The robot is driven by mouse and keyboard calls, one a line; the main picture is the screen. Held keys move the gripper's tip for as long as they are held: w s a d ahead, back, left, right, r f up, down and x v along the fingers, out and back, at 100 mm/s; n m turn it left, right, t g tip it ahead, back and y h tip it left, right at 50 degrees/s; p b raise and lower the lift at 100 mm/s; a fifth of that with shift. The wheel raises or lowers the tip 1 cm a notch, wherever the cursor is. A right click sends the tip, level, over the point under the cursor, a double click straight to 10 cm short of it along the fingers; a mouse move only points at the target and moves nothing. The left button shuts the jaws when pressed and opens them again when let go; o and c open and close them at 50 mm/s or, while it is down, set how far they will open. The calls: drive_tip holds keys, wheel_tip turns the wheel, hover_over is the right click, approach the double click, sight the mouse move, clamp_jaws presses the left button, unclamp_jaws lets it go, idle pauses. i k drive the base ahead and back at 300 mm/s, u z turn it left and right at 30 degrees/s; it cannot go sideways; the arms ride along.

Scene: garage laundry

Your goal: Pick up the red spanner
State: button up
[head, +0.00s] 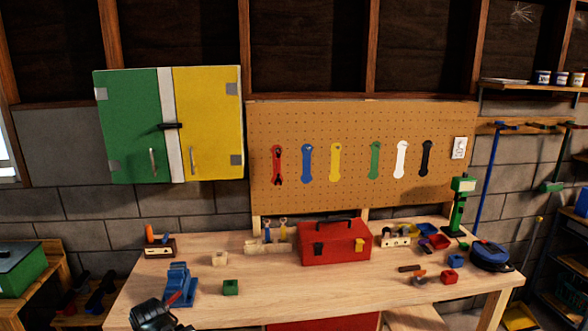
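The red spanner (278,165) hangs upright on the brown pegboard (300,120), first from the left in a row of spanners. It looks unobstructed, with nothing touching it but the board. A dark shape at the bottom left, over the front edge of the workbench, looks like my gripper (156,313). It is far below and to the left of the red spanner, well apart from it. Its fingers are too dark and cut off to tell open from shut.
Blue (307,163), yellow (335,162), green (375,160), white (401,159) and black (426,158) spanners hang to the right. Below, the workbench (300,290) carries a red toolbox (335,245), a blue vise (178,286) and small blocks. Its front middle is clear.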

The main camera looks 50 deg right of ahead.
sight(278, 159)
drive_tip(key=z, duration=0.1)
drive_tip(key=i, duration=0.85)
drive_tip(key=u, duration=0.05)
